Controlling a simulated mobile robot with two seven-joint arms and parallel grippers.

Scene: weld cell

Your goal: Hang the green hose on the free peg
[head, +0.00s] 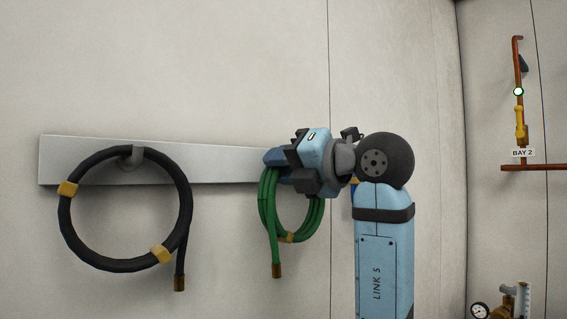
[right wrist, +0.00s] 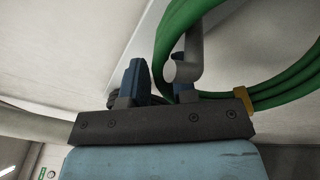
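The green hose (head: 265,205) is a coil with a tan band and a brass end, hanging against the wall at the right part of the rail. In the right wrist view the green hose (right wrist: 282,88) loops around a grey peg (right wrist: 185,58), whose round end shows inside the coil. My right gripper (head: 276,158) is at the top of the coil and hides that part and the peg in the head view. In the right wrist view its blue fingers (right wrist: 158,85) stand apart, with a strand of hose showing beyond the gap. My left gripper is out of view.
A grey rail (head: 215,160) runs along the wall. A black hose coil (head: 65,215) with tan bands hangs on the rail's left peg (head: 131,157). Pipework with a BAY 2 sign (head: 522,153) and a gauge (head: 480,311) are at the right. The wall between the coils is clear.

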